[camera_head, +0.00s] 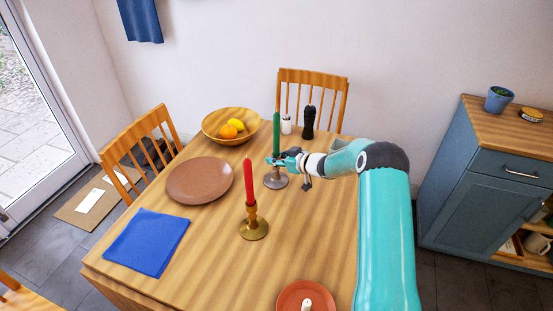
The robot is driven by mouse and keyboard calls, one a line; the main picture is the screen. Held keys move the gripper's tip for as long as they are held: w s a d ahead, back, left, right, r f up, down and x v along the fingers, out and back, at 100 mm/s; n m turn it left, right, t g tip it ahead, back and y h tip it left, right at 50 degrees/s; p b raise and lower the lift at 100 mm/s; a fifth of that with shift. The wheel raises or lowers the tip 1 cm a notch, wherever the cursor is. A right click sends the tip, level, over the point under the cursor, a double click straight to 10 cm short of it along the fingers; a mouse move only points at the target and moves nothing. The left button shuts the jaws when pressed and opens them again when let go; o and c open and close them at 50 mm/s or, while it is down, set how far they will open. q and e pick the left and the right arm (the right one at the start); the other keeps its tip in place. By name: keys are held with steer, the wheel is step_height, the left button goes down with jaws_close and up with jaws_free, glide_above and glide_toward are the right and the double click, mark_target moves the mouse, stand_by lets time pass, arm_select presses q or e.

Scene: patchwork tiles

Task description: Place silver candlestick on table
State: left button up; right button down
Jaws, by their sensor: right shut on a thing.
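The silver candlestick (276,182) holds a green candle (277,135) and stands upright, its base at the surface of the wooden table (190,255). Whether the base touches the wood is hard to tell. My right gripper (281,161) reaches in from the right and is shut on the candlestick's upper stem, just below the candle. The fingers hide part of the stem. My left gripper is not in view.
A brass candlestick (253,228) with a red candle stands nearer. A brown plate (200,181), blue napkin (147,243), fruit bowl (232,122), white shaker (286,125), black mill (308,122) and terracotta dish (289,304) surround it. Bare wood lies right of the brass candlestick.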

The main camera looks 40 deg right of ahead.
steer(key=shift+r, duration=0.1)
steer(key=c, duration=0.8)
jaws_free()
steer(key=shift+s, duration=0.2)
steer(key=shift+p+v, duration=1.85)
steer(key=shift+v, duration=3.95)
steer(key=shift+a, duration=0.1)
